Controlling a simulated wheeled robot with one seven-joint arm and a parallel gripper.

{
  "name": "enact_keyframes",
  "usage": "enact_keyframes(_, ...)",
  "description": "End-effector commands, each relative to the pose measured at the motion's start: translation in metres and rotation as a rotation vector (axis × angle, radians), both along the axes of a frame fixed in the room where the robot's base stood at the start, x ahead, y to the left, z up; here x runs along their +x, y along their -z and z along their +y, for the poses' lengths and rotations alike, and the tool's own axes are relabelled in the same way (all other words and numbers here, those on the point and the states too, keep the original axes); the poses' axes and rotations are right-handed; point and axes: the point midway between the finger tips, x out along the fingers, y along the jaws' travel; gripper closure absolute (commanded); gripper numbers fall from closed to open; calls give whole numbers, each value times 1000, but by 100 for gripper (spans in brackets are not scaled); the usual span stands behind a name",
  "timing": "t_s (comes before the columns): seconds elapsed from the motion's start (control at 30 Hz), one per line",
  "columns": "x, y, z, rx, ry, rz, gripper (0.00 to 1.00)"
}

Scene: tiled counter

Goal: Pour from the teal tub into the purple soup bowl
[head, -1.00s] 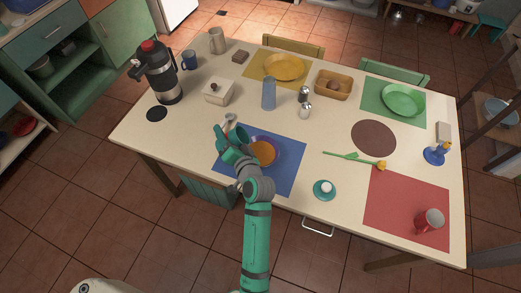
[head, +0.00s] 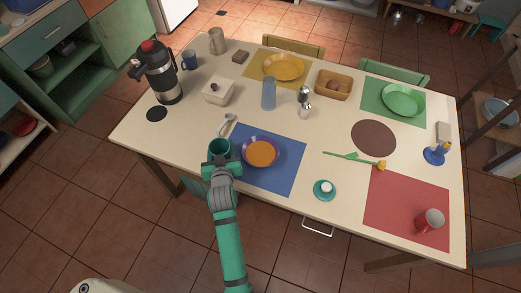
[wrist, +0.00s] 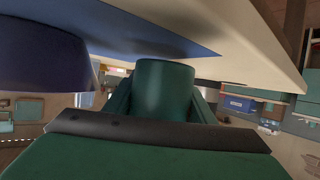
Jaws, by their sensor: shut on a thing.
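The teal tub (head: 219,147) is held by my gripper (head: 217,161) at the left edge of the blue mat. It looks about upright in the head view, with its round opening up; I cannot make out its inside. In the wrist view the tub (wrist: 165,90) sits between the fingers of my gripper (wrist: 160,108). The purple soup bowl (head: 244,152) stands on the blue mat just right of the tub, apart from it, with an orange filling inside. The bowl's dark side (wrist: 40,55) fills the upper left of the wrist view.
A white spoon-like utensil (head: 226,125) lies just behind the tub. The blue mat (head: 283,170) is bare right of the bowl. A blue glass (head: 268,93), a white box (head: 219,93) and shakers (head: 305,108) stand farther back. A teal dish (head: 324,189) is at right.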

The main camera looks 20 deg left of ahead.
Motion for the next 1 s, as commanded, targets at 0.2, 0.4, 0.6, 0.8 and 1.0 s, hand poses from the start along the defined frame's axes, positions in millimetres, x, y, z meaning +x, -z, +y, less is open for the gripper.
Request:
enact_keyframes(0.2, 0, -10, 0, 2, -1, -1, 84)
enact_keyframes(0.4, 0, -27, 0, 3, 0, -1, 84)
enact_keyframes(0.6, 0, -44, 0, 3, 0, -1, 84)
enact_keyframes(0.8, 0, -51, 0, 2, -1, 1, 84)
enact_keyframes(1.0, 0, -50, 0, 1, 0, 2, 84)
